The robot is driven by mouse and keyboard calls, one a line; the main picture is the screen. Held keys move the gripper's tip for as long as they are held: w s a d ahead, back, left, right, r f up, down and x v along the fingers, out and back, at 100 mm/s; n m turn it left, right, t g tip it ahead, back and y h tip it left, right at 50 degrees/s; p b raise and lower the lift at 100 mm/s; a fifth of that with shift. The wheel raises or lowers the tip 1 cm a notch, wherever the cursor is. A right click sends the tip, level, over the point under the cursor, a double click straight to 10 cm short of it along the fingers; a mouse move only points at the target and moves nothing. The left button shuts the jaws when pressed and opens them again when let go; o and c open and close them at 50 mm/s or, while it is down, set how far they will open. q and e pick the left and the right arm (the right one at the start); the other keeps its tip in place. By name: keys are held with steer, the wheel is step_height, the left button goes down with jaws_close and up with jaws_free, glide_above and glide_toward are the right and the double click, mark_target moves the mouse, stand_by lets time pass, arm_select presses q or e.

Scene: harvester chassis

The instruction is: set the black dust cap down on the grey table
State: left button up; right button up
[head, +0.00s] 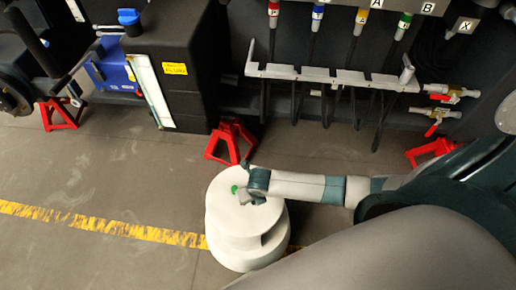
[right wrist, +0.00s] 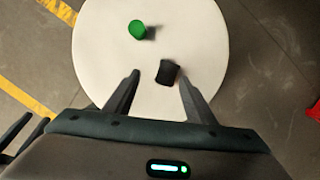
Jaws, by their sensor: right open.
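The black dust cap (right wrist: 167,72) lies on the pale round grey table (right wrist: 100,45), tilted in the right wrist view. My right gripper (right wrist: 159,79) is open above the table, its two fingers apart. The cap shows between and just beyond the fingertips, and I see no finger touching it. In the head view my right gripper (head: 248,197) is over the top of the table (head: 232,225); the black cap cannot be told apart from the dark fingers there.
A green cap (right wrist: 137,29) stands on the table beside the black one; it also shows in the head view (head: 234,189). A red jack stand (head: 229,143) is close behind the table. A hose rack (head: 330,76) hangs on the chassis. Floor left of the table is clear.

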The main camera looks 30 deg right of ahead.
arm_select(q)
steer(key=shift+s+d+r+p, duration=0.25)
steer(key=shift+d+p, duration=0.1)
steer(key=shift+d, duration=0.2)
arm_select(e)
steer(key=v, duration=1.4)
steer(key=shift+d, duration=0.25)
arm_select(q)
steer(key=shift+w, duration=0.1)
arm_select(e)
steer(key=shift+s, duration=0.1)
arm_select(q)
steer(key=shift+a, duration=0.1)
stand_by(1.3)
